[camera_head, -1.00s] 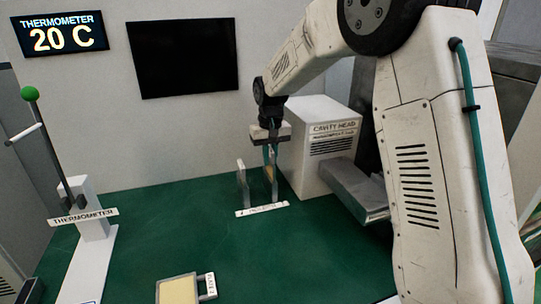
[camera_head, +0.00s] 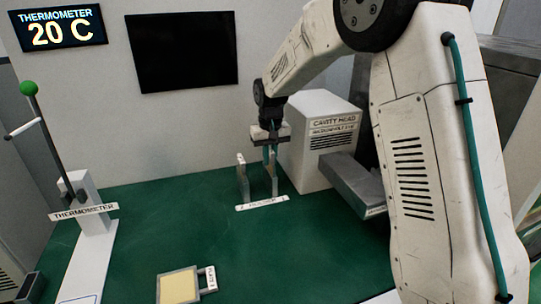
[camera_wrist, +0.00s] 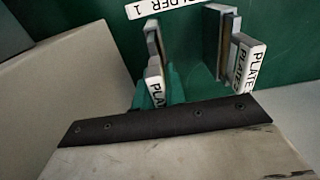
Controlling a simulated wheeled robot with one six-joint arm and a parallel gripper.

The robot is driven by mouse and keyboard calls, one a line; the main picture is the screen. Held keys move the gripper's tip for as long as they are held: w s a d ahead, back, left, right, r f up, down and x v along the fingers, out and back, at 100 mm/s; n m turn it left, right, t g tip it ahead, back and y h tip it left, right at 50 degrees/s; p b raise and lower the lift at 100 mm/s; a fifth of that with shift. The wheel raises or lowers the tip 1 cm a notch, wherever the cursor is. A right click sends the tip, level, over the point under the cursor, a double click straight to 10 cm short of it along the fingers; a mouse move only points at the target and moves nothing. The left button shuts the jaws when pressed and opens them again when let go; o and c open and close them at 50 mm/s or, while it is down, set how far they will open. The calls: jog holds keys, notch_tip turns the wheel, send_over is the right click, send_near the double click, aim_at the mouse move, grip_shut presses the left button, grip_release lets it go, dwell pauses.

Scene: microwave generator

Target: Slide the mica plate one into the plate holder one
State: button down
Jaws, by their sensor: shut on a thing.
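My gripper (camera_head: 270,152) is shut on a mica plate by its labelled end. The plate's label (camera_wrist: 157,88) shows partly between the fingers in the wrist view; its number is hidden, so I cannot tell which plate it is. The plate's thin edge (camera_wrist: 153,42) points toward the holder label. The plate holder one (camera_head: 262,203) is on the green table below my gripper, and its "HOLDER 1" label (camera_wrist: 165,8) shows upside down in the wrist view. The plate is at the holder's right side in the head view; how deep it sits is hidden.
Another plate-labelled piece (camera_wrist: 248,62) stands upright at the holder's other side. A framed yellow plate (camera_head: 180,287) lies on the table in front. The cavity head box (camera_head: 322,140) is close on the right. The thermometer stand (camera_head: 92,205) is at left. Mid-left table is clear.

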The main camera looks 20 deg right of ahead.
jog(key=shift+f, duration=0.8)
jog(key=c, duration=1.4)
grip_release()
jog(key=shift+o, duration=0.2)
notch_tip(320, 180, up, 8)
jog(key=shift+s+f, duration=0.1)
jog(key=shift+s, duration=0.05)
jog(key=s+d+r, duration=0.1)
jog(key=s+r, duration=0.2)
jog(key=s, duration=1.7)
jog(key=s+d+r+t, duration=0.1)
jog(key=s+d+r, duration=0.1)
jog(key=s, duration=1.9)
jog(key=shift+s+r, duration=0.2)
jog(key=shift+r, duration=0.35)
